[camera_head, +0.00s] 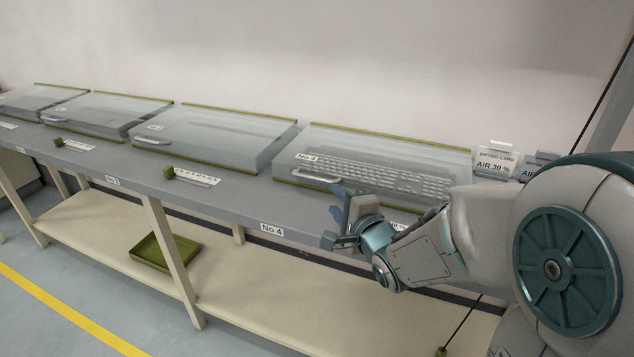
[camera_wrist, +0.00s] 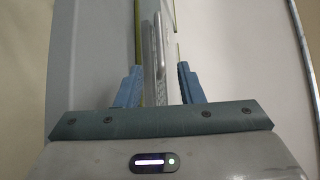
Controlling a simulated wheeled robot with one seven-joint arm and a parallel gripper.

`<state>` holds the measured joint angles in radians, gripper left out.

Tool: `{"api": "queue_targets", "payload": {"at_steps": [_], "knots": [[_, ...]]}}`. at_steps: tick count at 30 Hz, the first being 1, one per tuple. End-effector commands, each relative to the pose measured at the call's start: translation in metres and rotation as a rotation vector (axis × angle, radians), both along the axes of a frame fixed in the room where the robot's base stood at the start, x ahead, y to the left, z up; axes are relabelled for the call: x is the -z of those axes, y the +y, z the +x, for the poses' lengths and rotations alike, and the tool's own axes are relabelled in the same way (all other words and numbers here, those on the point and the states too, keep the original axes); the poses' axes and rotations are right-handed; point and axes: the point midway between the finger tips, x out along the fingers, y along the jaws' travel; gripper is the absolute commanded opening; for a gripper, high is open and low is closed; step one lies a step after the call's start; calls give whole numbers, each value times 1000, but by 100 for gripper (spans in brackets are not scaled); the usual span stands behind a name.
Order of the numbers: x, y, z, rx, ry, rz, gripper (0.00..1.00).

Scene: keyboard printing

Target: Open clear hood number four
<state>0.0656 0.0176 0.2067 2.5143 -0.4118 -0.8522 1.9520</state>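Clear hood number four (camera_head: 400,148) is down over a grey keyboard (camera_head: 375,172) on the bench, with a "No 4" label on top. Its pale handle (camera_head: 316,177) is at the left part of the front edge. My gripper (camera_head: 334,222) is in front of the hood, below and a little right of the handle in the head view. In the wrist view, my gripper (camera_wrist: 160,82) has its blue fingers apart, and the handle (camera_wrist: 158,50) shows in line with the gap between them. I cannot tell whether the handle lies between the fingers; no grip on it shows.
More clear hoods, such as one (camera_head: 220,130), stand in a row to the left. Drying cards (camera_head: 494,161) stand right of hood four. A green tray (camera_head: 166,251) is on the lower shelf (camera_head: 250,290). The bench front edge (camera_head: 225,210) runs below my gripper.

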Motion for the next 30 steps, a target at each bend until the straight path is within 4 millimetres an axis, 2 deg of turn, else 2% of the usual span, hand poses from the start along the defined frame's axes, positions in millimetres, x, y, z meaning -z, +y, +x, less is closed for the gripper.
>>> {"api": "queue_targets", "payload": {"at_steps": [5, 15, 21, 30], "knots": [[4, 11, 18, -4, 2, 1, 34], [13, 38, 78, 0, 1, 0, 34], [17, 50, 106, 1, 1, -1, 34], [19, 56, 121, 5, 1, -1, 34]]}}
